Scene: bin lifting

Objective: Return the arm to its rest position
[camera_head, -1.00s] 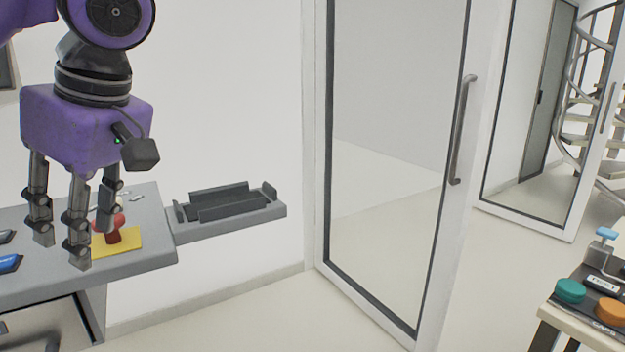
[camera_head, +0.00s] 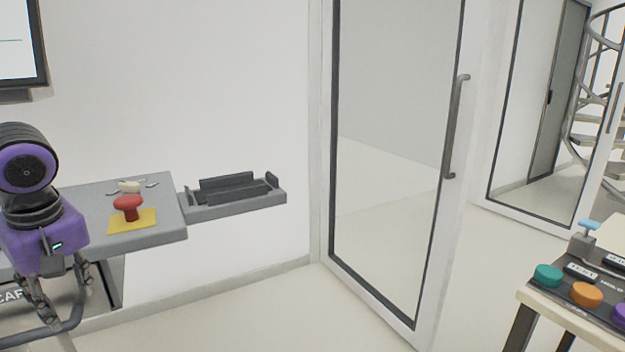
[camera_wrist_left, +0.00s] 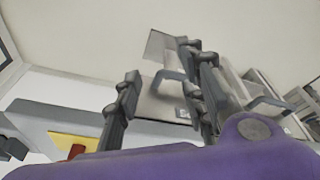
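My left gripper (camera_head: 62,290), purple with dark jointed fingers, hangs at the lower left of the head view. It is in front of the grey desk and left of the red mushroom button. In the left wrist view its fingers (camera_wrist_left: 165,100) are spread apart with nothing held between them. A curved grey bar (camera_head: 70,328) passes by the fingertips in the head view; I cannot tell whether they touch. My right gripper is in neither view.
The red button (camera_head: 128,205) stands on a yellow plate on the grey desk (camera_head: 165,225). A dark tray (camera_head: 235,195) sits on the desk's extension. A glass door (camera_head: 395,150) stands beyond. A control table with a teal button (camera_head: 548,275) is at the lower right. Floor between is clear.

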